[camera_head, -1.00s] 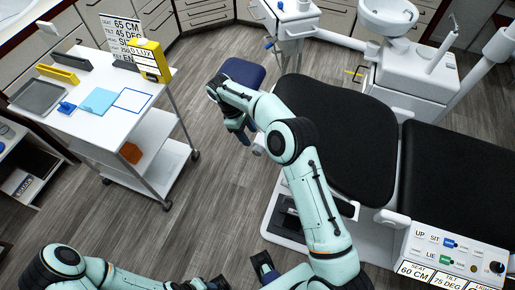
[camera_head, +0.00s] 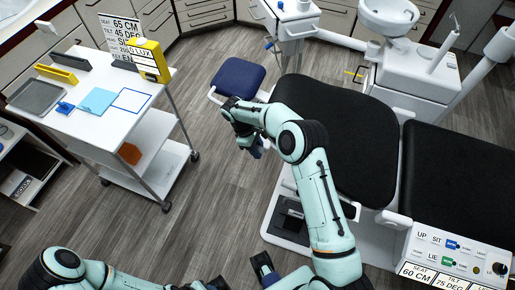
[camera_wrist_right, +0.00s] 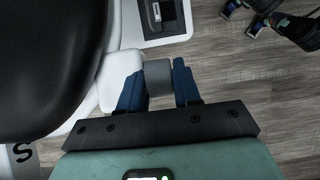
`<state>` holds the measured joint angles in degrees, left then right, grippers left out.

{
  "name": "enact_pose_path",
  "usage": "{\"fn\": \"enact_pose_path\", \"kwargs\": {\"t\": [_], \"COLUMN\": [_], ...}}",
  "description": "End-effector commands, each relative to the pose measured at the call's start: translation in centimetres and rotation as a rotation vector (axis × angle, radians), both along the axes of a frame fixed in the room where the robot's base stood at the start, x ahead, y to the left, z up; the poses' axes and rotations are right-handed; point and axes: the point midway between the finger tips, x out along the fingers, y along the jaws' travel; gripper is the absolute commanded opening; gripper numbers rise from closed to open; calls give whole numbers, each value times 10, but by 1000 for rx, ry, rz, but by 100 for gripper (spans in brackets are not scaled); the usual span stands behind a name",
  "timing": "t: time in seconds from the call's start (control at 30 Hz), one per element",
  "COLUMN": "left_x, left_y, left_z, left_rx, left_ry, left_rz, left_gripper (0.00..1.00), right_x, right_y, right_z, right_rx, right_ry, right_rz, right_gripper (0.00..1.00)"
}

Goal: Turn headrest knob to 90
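The knob (camera_wrist_right: 158,76) is a short grey cylinder beside the white chair part in the right wrist view. The blue fingers of my right gripper (camera_wrist_right: 159,88) stand on either side of it and appear to touch it. In the head view, my right gripper (camera_head: 253,146) is at the left side of the black backrest (camera_head: 340,130), and the knob is hidden. A blue headrest pad (camera_head: 240,76) lies beyond the wrist. My left gripper (camera_head: 240,275) is low in the head view, with its fingers apart and nothing between them. Its fingertips also show in the right wrist view (camera_wrist_right: 243,20).
A white trolley (camera_head: 85,125) stands at left with a grey tray and a yellow lux meter (camera_head: 149,60). Signs (camera_head: 122,35) stand at its back. The chair's control panel (camera_head: 455,255) is at lower right. The floor between trolley and chair is clear.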

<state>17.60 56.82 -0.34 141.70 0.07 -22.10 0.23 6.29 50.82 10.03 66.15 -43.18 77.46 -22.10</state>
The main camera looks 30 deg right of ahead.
Motion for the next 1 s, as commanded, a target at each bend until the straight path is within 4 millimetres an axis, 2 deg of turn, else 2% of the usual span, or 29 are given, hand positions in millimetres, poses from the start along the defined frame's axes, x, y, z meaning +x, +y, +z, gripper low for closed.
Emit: {"fn": "enact_pose_path", "kwargs": {"t": [0.17,0.4,0.73,0.77,0.8,1.0], "left_x": [0,-4,-4,-4,-4,-4], "left_y": [0,0,0,0,0,0], "left_z": [-1,-13,-13,-13,-13,-13], "left_rx": [0,0,0,0,0,0], "left_ry": [0,4,4,4,4,4], "left_rz": [0,0,0,0,0,0], "left_gripper": [43,43,43,43,43,43], "right_x": [0,-2,-2,-2,-2,-2], "right_y": [0,-2,-2,-2,-2,-1], "right_z": [0,-1,0,0,0,0], "right_rx": [3,70,80,80,80,80], "right_ry": [-4,-82,-95,-95,-95,-95], "right_rz": [-1,-3,-2,-2,-2,-1], "right_gripper": [2,3,3,43,54,54]}}
